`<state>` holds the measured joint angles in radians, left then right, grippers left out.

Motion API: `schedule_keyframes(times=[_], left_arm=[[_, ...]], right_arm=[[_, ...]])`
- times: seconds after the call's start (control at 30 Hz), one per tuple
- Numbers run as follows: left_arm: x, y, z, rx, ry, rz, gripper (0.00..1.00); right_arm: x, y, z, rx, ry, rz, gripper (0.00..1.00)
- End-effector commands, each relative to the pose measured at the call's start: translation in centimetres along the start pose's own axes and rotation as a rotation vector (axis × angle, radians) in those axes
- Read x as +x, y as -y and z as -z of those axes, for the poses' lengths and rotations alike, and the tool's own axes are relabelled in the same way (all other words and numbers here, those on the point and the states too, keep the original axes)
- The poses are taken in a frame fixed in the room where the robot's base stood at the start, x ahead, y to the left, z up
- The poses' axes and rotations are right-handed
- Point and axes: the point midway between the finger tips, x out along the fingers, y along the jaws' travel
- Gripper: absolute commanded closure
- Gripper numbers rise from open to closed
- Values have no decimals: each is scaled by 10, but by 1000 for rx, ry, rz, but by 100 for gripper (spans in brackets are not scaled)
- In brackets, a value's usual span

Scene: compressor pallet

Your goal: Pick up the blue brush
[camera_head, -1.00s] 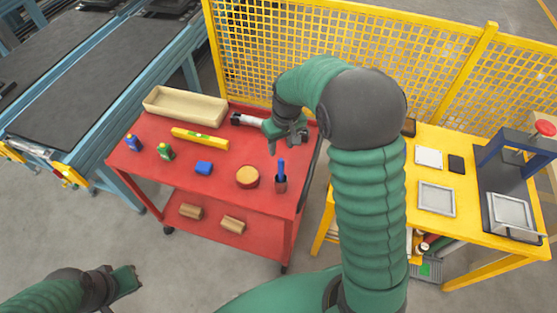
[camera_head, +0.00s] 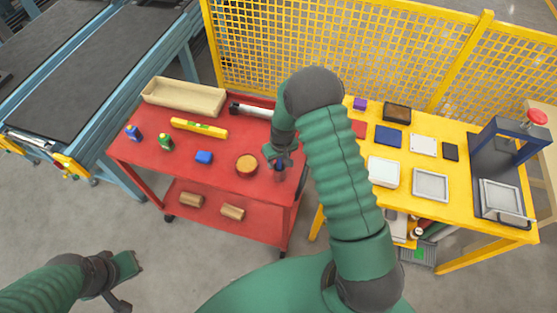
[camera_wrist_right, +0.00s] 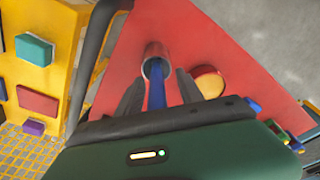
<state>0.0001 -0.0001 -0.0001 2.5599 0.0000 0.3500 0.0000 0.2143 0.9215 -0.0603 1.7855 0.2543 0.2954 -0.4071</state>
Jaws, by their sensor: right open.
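The blue brush (camera_wrist_right: 157,88) stands handle-out in a small cup (camera_wrist_right: 157,52) on the red cart, as the right wrist view shows. My right gripper (camera_wrist_right: 160,76) is open, one finger on each side of the blue handle. I cannot tell whether the fingers touch it. In the head view my right gripper (camera_head: 280,160) is over the cup at the cart's right side and hides most of the brush and cup. My left gripper (camera_head: 122,275) hangs at the lower left, away from the cart; its jaw state is unclear.
A yellow table (camera_head: 405,190) with flat items stands right. A yellow mesh fence (camera_head: 350,50) is behind.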

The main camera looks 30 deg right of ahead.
Motion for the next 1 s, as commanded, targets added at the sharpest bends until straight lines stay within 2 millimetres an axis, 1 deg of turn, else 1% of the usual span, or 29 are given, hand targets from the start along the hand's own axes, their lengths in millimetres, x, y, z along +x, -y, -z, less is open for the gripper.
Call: schedule_keyframes(times=[0.07,0.1,0.4,0.43,0.83,0.93,1.0], left_arm=[[0,0,0,0,0,0,100],[1,0,0,0,0,0,100],[1,0,0,0,0,0,100],[1,0,0,0,0,0,100],[2,0,0,0,0,0,100],[6,0,-1,0,0,0,100],[10,0,-2,0,0,0,100]], right_arm=[[0,0,0,1,0,0,56],[0,0,0,1,0,0,59],[0,0,0,1,0,0,98],[0,0,0,1,0,0,100],[-2,0,1,0,-1,0,100],[-15,0,4,-1,-4,0,100],[-31,0,6,-1,-6,-1,100]])
